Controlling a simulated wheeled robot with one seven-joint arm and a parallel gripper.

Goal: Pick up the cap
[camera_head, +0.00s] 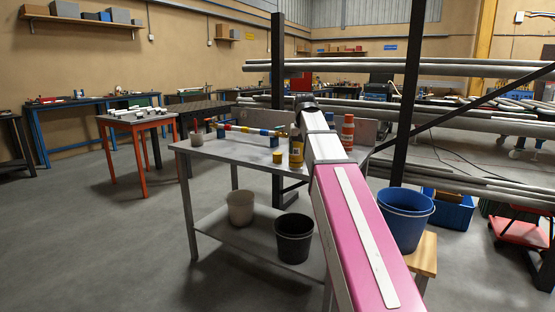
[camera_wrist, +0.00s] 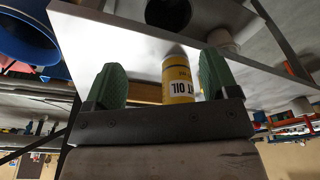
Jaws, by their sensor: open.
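A small yellow piece (camera_head: 278,156), possibly the cap, stands on the grey table (camera_head: 232,149) in the head view; it is too small there to be sure. Just right of it stands a yellow can (camera_head: 296,152), partly beside my arm. In the wrist view my gripper (camera_wrist: 160,62) is open, with two green fingers apart. A yellow can with a white label reading OIL (camera_wrist: 178,80) shows between and beyond the fingers, nearer the right one. The gripper's palm hides its lower part in the picture. No contact is visible. My gripper's fingers cannot be made out in the head view.
A grey cup (camera_head: 197,140) and a coloured rod (camera_head: 248,129) are on the table. An orange striped object (camera_head: 347,130) stands behind my arm. Buckets sit on the lower shelf (camera_head: 240,208) and at right (camera_head: 403,218). A pipe rack post (camera_head: 409,95) rises close by.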

